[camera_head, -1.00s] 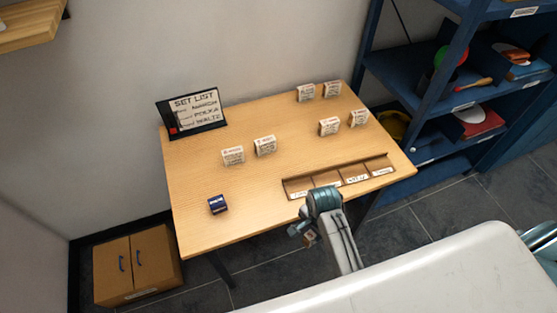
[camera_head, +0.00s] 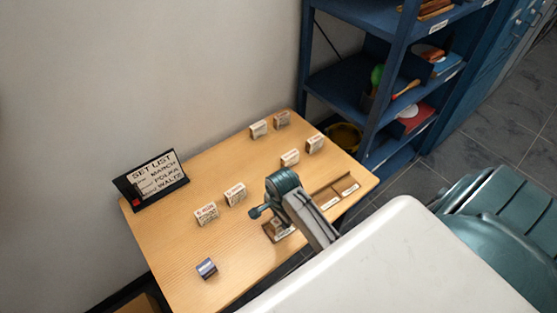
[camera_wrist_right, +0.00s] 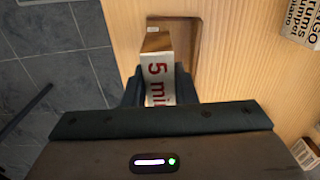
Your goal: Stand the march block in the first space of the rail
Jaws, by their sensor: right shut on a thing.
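My right gripper (camera_head: 276,220) is shut on a small block (camera_wrist_right: 158,80) with a wooden edge and a white face reading "5 mi". The block's name is not readable, so I cannot tell if it is the march block. The wooden rail (camera_head: 347,190) with labelled spaces lies along the table's front edge, partly hidden by my right arm. The held block is at the rail's left end. In the right wrist view its far end overlaps a recess (camera_wrist_right: 187,45); I cannot tell whether it rests there. My left gripper is out of view.
A set list sign (camera_head: 155,180) reading March, Polka, Waltz stands at the table's left. Several white-labelled blocks stand behind the rail, the nearest (camera_head: 235,194) to its left. Blue shelves (camera_head: 345,85) stand beyond.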

